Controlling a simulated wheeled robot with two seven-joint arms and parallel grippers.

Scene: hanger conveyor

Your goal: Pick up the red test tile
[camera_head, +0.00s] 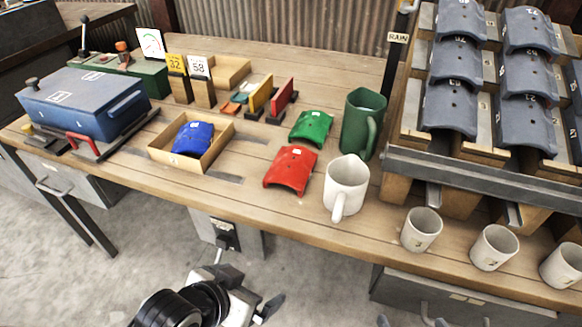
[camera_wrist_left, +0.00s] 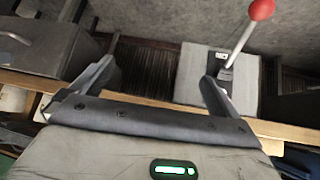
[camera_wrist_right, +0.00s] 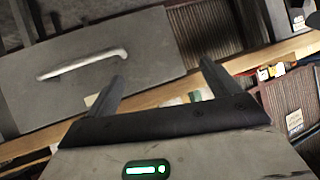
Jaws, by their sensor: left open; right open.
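The red test tile (camera_head: 289,171) is a curved roof-type tile with a small white label. It lies on the wooden workbench (camera_head: 262,206), left of the white mug and in front of the green tile, with nothing on top of it. My left gripper (camera_wrist_left: 161,76) is open and empty. In the head view its arm is low, in front of the bench and below its front edge. My right gripper (camera_wrist_right: 162,74) is open and empty. In the head view only small dark parts show at the bottom edge. Neither gripper touches the red tile, and neither wrist view shows it.
A green tile (camera_head: 311,127), a white mug (camera_head: 346,184) and a green jug (camera_head: 362,120) stand close to the tile. A blue tile (camera_head: 192,138) sits in a wooden tray (camera_head: 223,147). A rack of grey tiles (camera_head: 448,105) blocks the right. Bench in front of the tile is clear.

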